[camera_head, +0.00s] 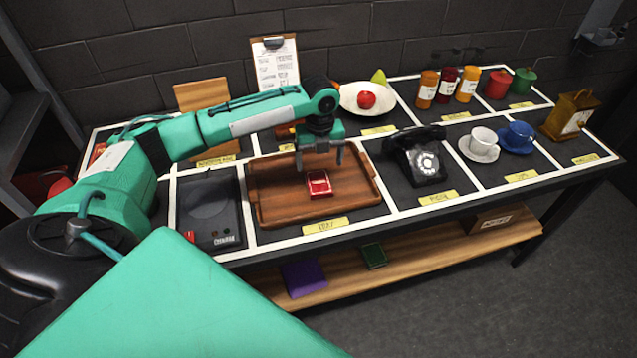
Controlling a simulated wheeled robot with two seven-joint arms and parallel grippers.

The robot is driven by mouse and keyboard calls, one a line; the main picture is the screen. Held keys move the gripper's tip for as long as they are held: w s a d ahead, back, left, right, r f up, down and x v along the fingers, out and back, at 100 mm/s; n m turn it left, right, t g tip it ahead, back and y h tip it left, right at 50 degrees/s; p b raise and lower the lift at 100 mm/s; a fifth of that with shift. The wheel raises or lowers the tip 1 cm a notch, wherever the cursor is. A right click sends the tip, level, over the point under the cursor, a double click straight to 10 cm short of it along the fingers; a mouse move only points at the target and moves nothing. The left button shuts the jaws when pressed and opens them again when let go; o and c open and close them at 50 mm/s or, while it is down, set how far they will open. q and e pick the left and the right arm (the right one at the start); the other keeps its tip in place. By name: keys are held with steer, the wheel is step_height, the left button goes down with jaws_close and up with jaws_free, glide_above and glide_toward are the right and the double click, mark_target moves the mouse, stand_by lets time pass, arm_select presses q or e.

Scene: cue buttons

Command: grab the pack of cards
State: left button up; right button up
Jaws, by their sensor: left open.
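A small red pack (319,184), which looks like the pack of cards, lies flat on the brown wooden tray (275,190), right of the tray's middle. My left gripper (320,163) hangs over the tray, just above and behind the pack in the picture. Its two fingers point down and are spread apart, with nothing between them. I cannot tell exactly how high the fingertips are above the pack. My right gripper is not in view.
Right of the tray stand a black telephone (422,160) and a white cup (483,142). A dark flat device (210,208) lies left. A white plate (350,97) with a red fruit and several jars (427,88) stand behind. The tray's left half is bare.

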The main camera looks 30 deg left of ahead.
mark_target(318, 182)
arm_select(q)
steer(key=f, duration=0.4)
steer(key=f+p, duration=0.1)
steer(key=f, duration=0.2)
steer(key=shift+a+f, duration=0.2)
steer(key=shift+f, duration=0.15)
steer(key=c, duration=1.1)
